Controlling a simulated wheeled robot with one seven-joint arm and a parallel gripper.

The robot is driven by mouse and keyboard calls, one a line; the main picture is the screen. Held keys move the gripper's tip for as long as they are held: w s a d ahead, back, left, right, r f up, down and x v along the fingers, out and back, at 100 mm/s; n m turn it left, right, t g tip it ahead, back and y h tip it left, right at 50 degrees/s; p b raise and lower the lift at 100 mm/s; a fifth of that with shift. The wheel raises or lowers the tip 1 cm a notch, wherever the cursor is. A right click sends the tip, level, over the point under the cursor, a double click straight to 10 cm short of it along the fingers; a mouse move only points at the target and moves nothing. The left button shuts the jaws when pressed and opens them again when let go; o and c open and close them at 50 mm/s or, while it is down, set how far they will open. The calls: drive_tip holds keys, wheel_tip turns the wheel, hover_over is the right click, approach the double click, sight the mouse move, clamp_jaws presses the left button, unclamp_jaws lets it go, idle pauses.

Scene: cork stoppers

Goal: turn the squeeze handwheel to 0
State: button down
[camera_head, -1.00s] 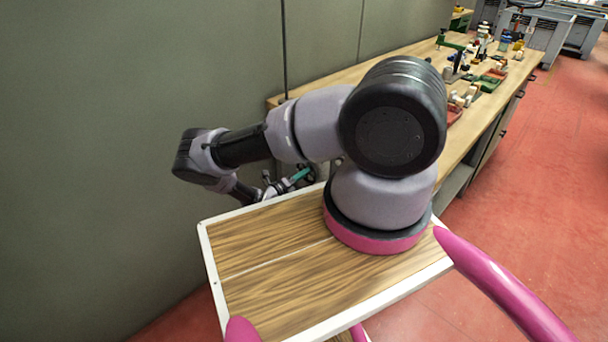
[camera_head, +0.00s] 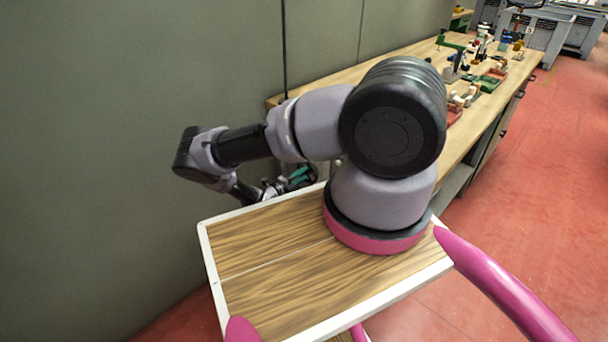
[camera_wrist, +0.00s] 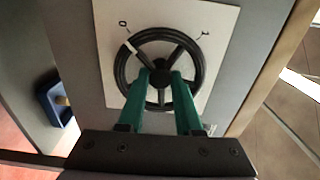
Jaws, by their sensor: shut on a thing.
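The squeeze handwheel (camera_wrist: 199,60) is a black three-spoke ring on a white plate (camera_wrist: 221,42), seen in the wrist view. A white mark crosses its rim at upper left, close to the printed 0 (camera_wrist: 122,23) and slightly counterclockwise of it. Another printed character, hard to read, stands at upper right. My gripper (camera_wrist: 160,74) has two green fingers inside the ring, shut on the handwheel around its hub and lower spoke area. The fingers hide part of the lower wheel. In the head view my gripper (camera_head: 300,177) shows beyond my arm; the wheel is hidden there.
A blue container (camera_wrist: 55,100) is at left in the wrist view. In the head view, a wooden bench (camera_head: 345,75) with several small fixtures runs along the grey wall (camera_head: 130,90). Open red floor (camera_head: 550,200) lies at right.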

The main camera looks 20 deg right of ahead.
drive_tip(key=shift+f, duration=0.1)
drive_tip(key=c, duration=0.9)
unclamp_jaws()
drive_tip(key=shift+o, duration=0.2)
drive_tip(key=shift+a, duration=0.1)
drive_tip(key=v, duration=1)
drive_tip(key=shift+s+a, duration=0.2)
drive_tip(key=shift+a, duration=0.15)
